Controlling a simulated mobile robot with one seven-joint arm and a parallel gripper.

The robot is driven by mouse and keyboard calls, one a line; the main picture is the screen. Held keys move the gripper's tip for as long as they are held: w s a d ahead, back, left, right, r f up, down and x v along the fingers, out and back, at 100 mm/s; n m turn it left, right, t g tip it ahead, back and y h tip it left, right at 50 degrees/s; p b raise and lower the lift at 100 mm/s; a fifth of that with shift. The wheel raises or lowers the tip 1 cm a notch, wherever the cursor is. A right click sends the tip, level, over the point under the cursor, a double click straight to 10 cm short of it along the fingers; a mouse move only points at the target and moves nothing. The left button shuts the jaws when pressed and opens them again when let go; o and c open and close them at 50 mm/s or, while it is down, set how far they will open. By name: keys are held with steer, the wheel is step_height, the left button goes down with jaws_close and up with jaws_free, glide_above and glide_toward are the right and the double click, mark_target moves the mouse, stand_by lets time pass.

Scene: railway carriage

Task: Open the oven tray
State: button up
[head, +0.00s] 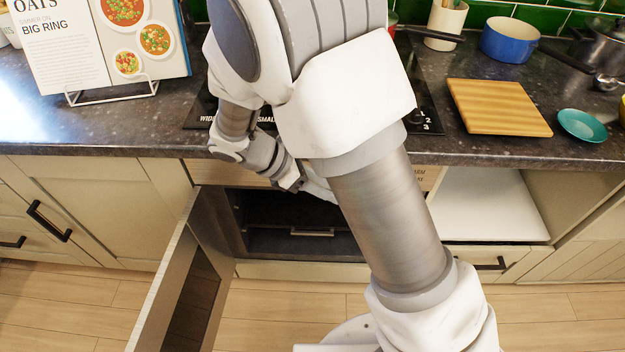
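The oven (300,243) is a dark cavity under the counter, with its door (165,290) swung open to the left. Inside it, low down, is a dark oven tray with a pale bar handle (312,233) on its front. My gripper (300,184) is at the top of the oven opening, above and slightly left of the tray handle, and looks apart from it. My arm hides part of the gripper and the right side of the oven, so I cannot see whether the fingers are open or shut.
The open door stands out over the wooden floor. The dark counter above carries a cookbook (110,45) on a stand, a hob (205,108), a cutting board (498,107), a teal plate (582,125) and a blue pot (508,40). An open white shelf (487,205) is right of the oven.

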steer(key=a+f+n+t+h+b, duration=0.2)
steer(key=a+f+n+t, duration=0.15)
steer(key=f+n, duration=0.45)
steer(key=a+f+n+t+h+b, duration=0.1)
steer(key=a+f+n+t+b, duration=0.3)
steer(key=f, duration=0.9)
steer(key=n+t+y+b, duration=0.2)
steer(key=n+t+y, duration=0.45)
steer(key=n, duration=0.85)
glide_toward(311, 234)
steer(key=shift+t+h, duration=0.6)
steer(key=shift+h, duration=0.25)
steer(key=b+x, duration=0.1)
steer(key=x, duration=0.2)
steer(key=f+x, duration=0.1)
steer(key=x, duration=0.3)
steer(key=b+x, duration=0.1)
steer(key=x, duration=0.2)
steer(key=shift+w+a+f+b, duration=0.1)
steer(key=shift+w+f+b, duration=0.25)
steer(key=shift+f, duration=0.05)
jaws_close()
steer(key=shift+r, duration=0.1)
